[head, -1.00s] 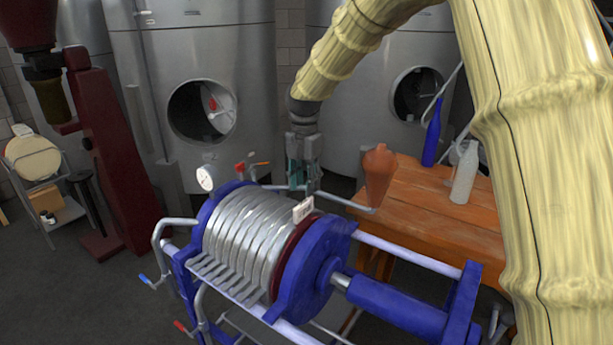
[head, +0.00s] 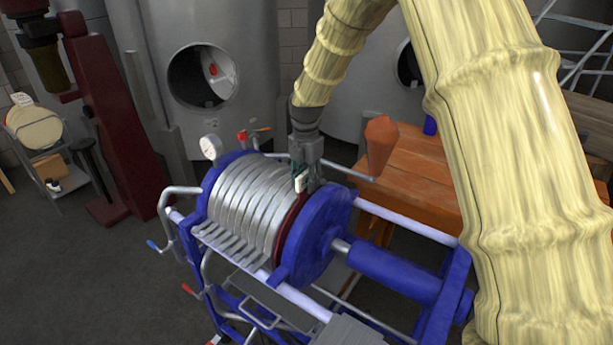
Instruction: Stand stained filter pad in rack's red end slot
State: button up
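A filter press with silver plates (head: 238,207) and blue end pieces (head: 318,235) stands in the middle. A dark red plate (head: 291,225) sits at the right end of the silver plates. A small pale tab (head: 300,183) stands up at the top of the press near the red plate. My gripper (head: 306,184) points down right at this tab, partly behind it. I cannot tell whether its fingers touch the tab or how far apart they are. Stains and a red end slot are not discernible.
A wooden table (head: 415,180) with an orange-brown vessel (head: 381,140) stands behind the press. A pressure gauge (head: 211,147) rises at the press's left end. A dark red machine (head: 105,110) and steel tanks (head: 210,35) stand behind. Floor at lower left is clear.

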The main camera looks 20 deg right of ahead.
grip_shut()
notch_tip(320, 180, up, 13)
jog(key=p, duration=0.9)
jog(key=shift+r, duration=0.2)
dwell(0.8)
jog(key=shift+w+r, duration=0.1)
notch_tip(320, 180, up, 13)
dwell(2.0)
jog(key=shift+r, duration=0.1)
